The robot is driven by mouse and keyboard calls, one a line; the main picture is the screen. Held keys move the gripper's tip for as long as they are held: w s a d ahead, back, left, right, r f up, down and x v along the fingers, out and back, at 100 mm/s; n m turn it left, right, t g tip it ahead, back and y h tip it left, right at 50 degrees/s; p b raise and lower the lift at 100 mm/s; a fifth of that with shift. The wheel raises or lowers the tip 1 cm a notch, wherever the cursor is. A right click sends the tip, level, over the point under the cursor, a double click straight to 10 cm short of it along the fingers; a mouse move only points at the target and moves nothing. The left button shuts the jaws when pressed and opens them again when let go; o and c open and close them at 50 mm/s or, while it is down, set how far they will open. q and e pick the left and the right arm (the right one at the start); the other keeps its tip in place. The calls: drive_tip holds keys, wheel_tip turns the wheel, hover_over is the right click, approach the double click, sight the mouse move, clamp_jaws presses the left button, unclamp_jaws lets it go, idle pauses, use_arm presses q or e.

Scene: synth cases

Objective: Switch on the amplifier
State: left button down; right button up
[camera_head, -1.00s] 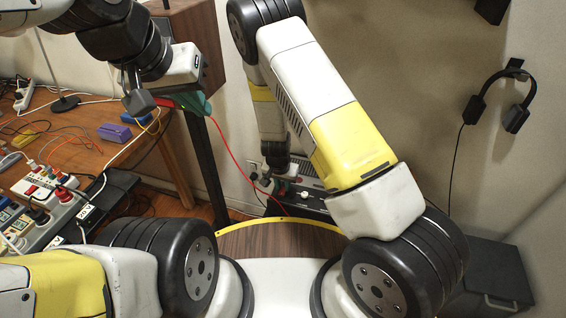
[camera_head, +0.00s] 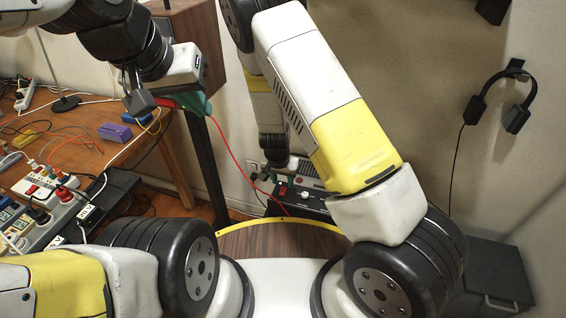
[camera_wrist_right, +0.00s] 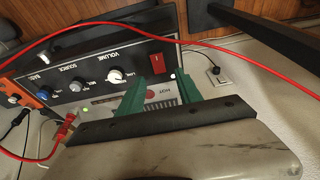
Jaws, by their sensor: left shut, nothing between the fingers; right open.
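The amplifier (camera_head: 312,207) is a dark box low behind my right arm, with a red switch (camera_head: 283,190) at the left of its front. In the right wrist view its black panel (camera_wrist_right: 92,83) shows upside-down lettering, several knobs and the red rocker switch (camera_wrist_right: 157,63). I cannot tell which way the rocker is pressed. My right gripper (camera_wrist_right: 146,80) is open, its green fingers in front of the panel near the switch; no contact is clear. In the head view it is mostly hidden by the arm. My left gripper (camera_head: 196,104) is shut and empty beside the wooden speaker.
A cluttered wooden table (camera_head: 85,125) is at left. Headphones (camera_head: 500,97) hang on the right wall.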

drive_tip(key=shift+v, duration=2)
wheel_tip(320, 180, up, 11)
drive_tip(key=y, duration=0.3)
hover_over(281, 195)
drive_tip(key=s+d+r+n+y, duration=0.15)
drive_tip(key=s+r, duration=0.25)
drive_tip(key=r, duration=0.7)
drive_tip(key=s+d+r+n+t+h, duration=0.1)
drive_tip(key=s+d+r+n+t, duration=0.1)
drive_tip(key=s+d+r, duration=1.1)
wheel_tip(281, 195, up, 3)
drive_tip(key=shift+s+f+n+t, duration=0.2)
drive_tip(key=shift+s+n+t, duration=0.15)
drive_tip(key=shift+s+t, duration=0.55)
drive_tip(key=shift+s, duration=0.2)
